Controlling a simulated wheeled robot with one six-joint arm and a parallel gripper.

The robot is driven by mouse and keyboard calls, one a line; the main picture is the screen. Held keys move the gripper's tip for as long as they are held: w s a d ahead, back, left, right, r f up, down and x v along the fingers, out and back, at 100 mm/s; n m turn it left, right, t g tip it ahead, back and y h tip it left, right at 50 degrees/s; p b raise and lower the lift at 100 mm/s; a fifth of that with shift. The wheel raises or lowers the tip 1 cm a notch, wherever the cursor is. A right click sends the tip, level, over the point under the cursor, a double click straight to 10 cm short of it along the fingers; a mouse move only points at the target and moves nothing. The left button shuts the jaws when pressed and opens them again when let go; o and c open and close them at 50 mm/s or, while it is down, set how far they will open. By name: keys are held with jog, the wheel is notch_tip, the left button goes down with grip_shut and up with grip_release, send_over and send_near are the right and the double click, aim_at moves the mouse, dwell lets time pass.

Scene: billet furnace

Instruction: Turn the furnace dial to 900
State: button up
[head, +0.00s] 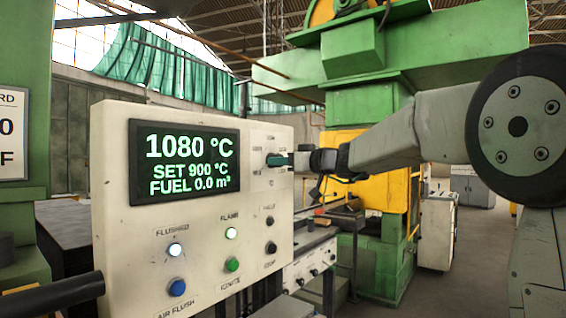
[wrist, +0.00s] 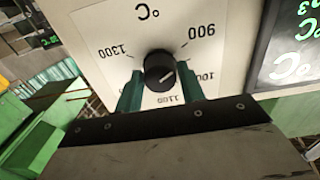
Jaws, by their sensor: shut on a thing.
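The furnace dial (wrist: 160,70) is a round black knob with a short white line, on a cream panel (head: 112,215). The numbers 900, 1000, 1100 and 1300 show around it, upside down in the wrist view. The white line slants on the knob's face; I cannot tell which number it points to. My gripper (wrist: 160,88) is shut on the dial, with one green finger on each side. In the head view my gripper (head: 279,160) is at the panel's right part and hides the dial. The display (head: 185,162) reads 1080 °C, SET 900 °C, FUEL 0.0 m³.
A green and yellow machine (head: 370,110) stands behind. Open floor shows at right.

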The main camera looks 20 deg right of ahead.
jog(key=shift+f, duration=0.15)
jog(key=o, duration=1)
jog(key=v, duration=0.7)
jog(key=shift+s+d, duration=0.25)
jog(key=shift+s, duration=0.05)
